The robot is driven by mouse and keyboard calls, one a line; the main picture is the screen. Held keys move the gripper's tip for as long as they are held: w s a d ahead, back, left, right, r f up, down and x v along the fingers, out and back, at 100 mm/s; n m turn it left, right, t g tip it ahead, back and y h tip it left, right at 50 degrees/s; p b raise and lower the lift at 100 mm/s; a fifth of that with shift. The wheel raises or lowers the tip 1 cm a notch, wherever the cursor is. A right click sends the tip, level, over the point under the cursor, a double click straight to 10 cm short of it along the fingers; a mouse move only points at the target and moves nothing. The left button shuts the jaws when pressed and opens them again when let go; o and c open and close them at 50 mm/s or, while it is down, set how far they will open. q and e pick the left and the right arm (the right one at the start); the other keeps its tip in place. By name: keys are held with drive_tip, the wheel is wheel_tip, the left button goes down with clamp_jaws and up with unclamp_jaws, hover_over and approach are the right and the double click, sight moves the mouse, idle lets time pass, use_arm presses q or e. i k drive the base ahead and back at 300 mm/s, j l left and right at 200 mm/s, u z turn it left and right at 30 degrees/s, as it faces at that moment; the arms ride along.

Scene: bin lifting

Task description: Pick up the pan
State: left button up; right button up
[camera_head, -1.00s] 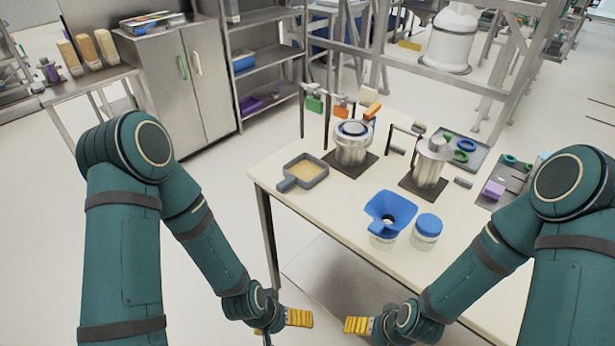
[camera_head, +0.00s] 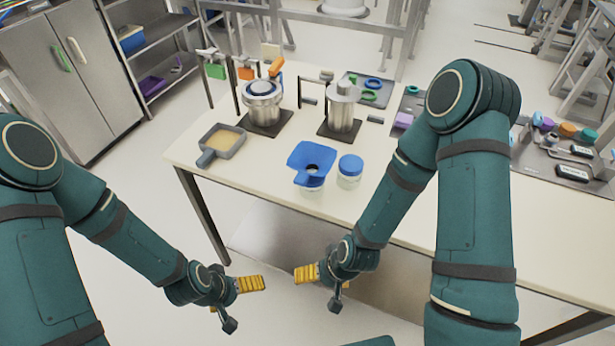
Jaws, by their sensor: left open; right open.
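A grey square pan (camera_head: 224,142) with a short handle lies on the left end of the cream table (camera_head: 260,165), and its inside looks tan. Its handle points to the front left. My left gripper (camera_head: 250,285) is open and empty, low in front of the table and below the pan in the picture. My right gripper (camera_head: 306,273) is open and empty, a little to the right of the left one, also in front of the table. Both are well apart from the pan. Their far fingers are partly hidden.
A steel pot (camera_head: 264,108) and a steel canister (camera_head: 341,112) stand on dark plates behind the pan. A blue funnel (camera_head: 312,160) on a jar and a blue-lidded jar (camera_head: 349,172) stand right of it. Grey trays (camera_head: 357,84) lie further back. The table's front left is bare.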

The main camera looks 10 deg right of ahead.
sight(222, 140)
drive_tip(key=j+z, duration=0.15)
drive_tip(key=z, duration=0.2)
drive_tip(key=j+z, duration=0.15)
drive_tip(key=z, duration=0.25)
drive_tip(key=i+j+z, duration=0.1)
drive_tip(key=z, duration=0.25)
drive_tip(key=j+z, duration=0.2)
drive_tip(key=j, duration=0.3)
drive_tip(key=k+j+z, duration=0.25)
drive_tip(key=j, duration=0.25)
drive_tip(key=i, duration=0.05)
